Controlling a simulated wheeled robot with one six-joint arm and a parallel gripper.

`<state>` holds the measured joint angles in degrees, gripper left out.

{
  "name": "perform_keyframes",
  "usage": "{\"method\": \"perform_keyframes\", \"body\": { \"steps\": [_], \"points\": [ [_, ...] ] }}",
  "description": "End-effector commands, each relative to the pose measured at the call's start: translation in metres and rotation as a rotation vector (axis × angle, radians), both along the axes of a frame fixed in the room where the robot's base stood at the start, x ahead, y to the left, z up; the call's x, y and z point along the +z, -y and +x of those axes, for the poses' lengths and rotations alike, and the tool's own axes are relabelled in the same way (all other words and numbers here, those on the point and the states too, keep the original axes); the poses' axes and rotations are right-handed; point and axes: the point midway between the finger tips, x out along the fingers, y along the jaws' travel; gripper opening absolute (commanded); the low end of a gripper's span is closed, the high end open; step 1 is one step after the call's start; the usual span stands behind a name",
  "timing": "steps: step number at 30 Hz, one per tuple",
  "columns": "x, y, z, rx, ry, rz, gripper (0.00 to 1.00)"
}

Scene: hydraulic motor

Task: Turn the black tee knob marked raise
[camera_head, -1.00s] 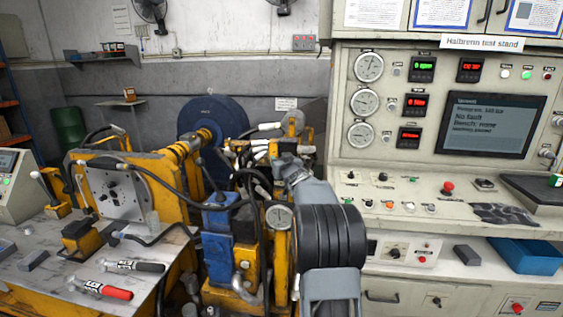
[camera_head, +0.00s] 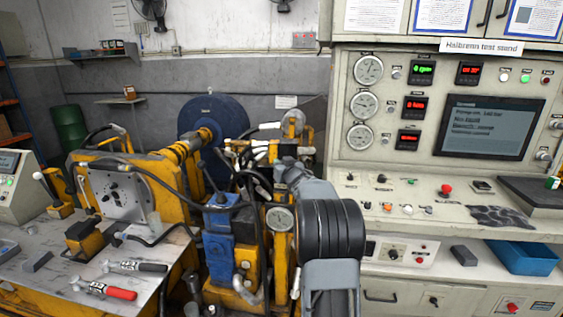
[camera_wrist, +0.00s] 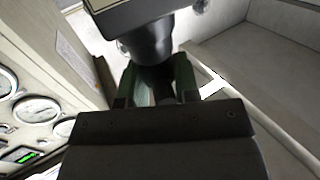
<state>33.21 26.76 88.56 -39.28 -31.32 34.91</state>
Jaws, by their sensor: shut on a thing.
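In the wrist view, my gripper (camera_wrist: 154,82) has its two dark green fingers on either side of a dark, rounded piece. This piece looks like the black tee knob (camera_wrist: 151,45), and the fingers are shut on it. A broad dark block covers its upper end. The word raise cannot be read in either view. In the head view, my arm reaches toward the yellow and blue hydraulic rig (camera_head: 217,253). My wrist hides the fingertips and whatever is between them there.
The test stand (camera_head: 345,150) with gauges, displays and buttons stands at the right, close beside my arm. Black hoses and a round gauge (camera_head: 279,218) are just left of my arm. A metal bench (camera_head: 60,285) with red-handled and black-handled tools is at the left.

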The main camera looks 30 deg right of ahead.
Motion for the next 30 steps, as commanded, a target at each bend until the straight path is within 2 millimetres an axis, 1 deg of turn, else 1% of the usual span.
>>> {"method": "perform_keyframes", "body": {
  "steps": [4, 5, 12, 13, 19, 23, 26, 30],
  "points": [
    [0.000, 0.000, 0.000, 0.000, 0.002, 0.000, 0.05],
    [0.000, 0.000, 0.000, 0.000, 0.002, 0.000, 0.30],
    [0.000, 0.000, 0.000, -0.001, 0.002, 0.000, 0.53],
    [0.000, 0.000, 0.000, -0.001, 0.002, 0.000, 0.54],
    [0.000, 0.000, 0.000, -0.001, 0.002, 0.000, 0.54],
    [0.000, -0.002, -0.007, -0.001, 0.002, 0.000, 0.54],
    [0.000, -0.005, -0.021, -0.002, 0.003, -0.002, 0.54],
    [-0.001, -0.012, -0.049, -0.003, 0.003, -0.002, 0.54]
  ]
}}
